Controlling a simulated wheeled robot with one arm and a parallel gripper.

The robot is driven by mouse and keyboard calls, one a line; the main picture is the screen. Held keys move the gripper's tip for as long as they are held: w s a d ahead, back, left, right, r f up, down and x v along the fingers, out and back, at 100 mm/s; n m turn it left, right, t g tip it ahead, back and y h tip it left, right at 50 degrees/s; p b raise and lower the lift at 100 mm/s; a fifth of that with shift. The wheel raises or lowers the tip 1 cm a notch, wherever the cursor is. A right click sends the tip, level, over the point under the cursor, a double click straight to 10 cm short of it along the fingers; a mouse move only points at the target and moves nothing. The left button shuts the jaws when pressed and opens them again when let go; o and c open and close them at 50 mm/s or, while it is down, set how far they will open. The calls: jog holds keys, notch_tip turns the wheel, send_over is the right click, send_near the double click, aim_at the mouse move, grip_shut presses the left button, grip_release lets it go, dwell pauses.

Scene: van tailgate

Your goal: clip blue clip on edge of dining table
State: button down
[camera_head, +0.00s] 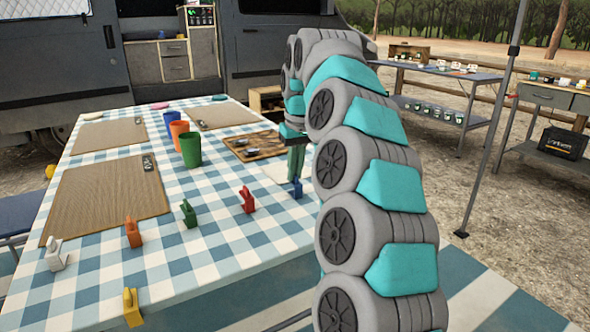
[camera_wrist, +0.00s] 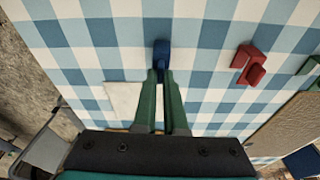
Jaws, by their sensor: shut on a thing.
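The dining table (camera_head: 225,240) has a blue-and-white checked cloth; its cloth fills most of the wrist view (camera_wrist: 110,60). My gripper (camera_head: 296,176) points down over the table's right side. In the wrist view its two green fingers (camera_wrist: 161,72) are shut on the blue clip (camera_wrist: 161,48). The blue clip also shows small below the fingers in the head view (camera_head: 298,189). The clip is over the checked cloth; I cannot tell whether it touches it. My arm hides part of the table's right edge.
Red (camera_head: 247,200), green (camera_head: 189,213), orange (camera_head: 133,232) and white (camera_head: 56,254) clips stand on the table. A yellow clip (camera_head: 132,307) is at its near edge.

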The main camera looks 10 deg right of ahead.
jog(key=shift+r+p, duration=1.95)
jog(key=shift+r, duration=0.6)
jog(key=shift+f, duration=0.1)
